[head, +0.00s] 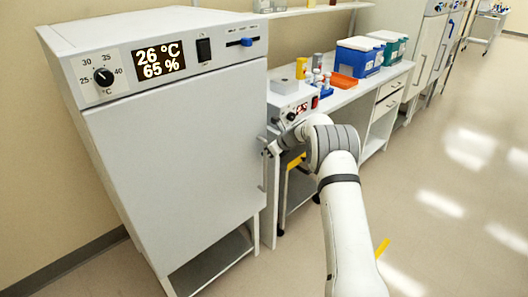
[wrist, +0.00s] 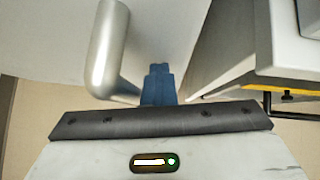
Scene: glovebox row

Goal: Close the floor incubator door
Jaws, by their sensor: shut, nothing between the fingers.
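The floor incubator (head: 110,30) is a large white cabinet at the left of the head view, with a display reading 26 °C and 65 %. Its door (head: 175,150) lies flush or nearly flush with the front; I cannot tell whether a small gap remains. The door handle (head: 263,173) is a vertical bar at the door's right edge. My gripper (head: 269,149) is beside that edge, near the handle. In the wrist view, the shut blue fingers (wrist: 158,84) are just right of the silver handle (wrist: 107,50), with nothing between them. Contact with the door is unclear.
A bench (head: 348,98) stands right of the incubator, with a small control box (head: 296,108), an orange tray (head: 343,81), and blue (head: 360,57) and green (head: 391,46) boxes. The floor (head: 450,200) at the right is clear.

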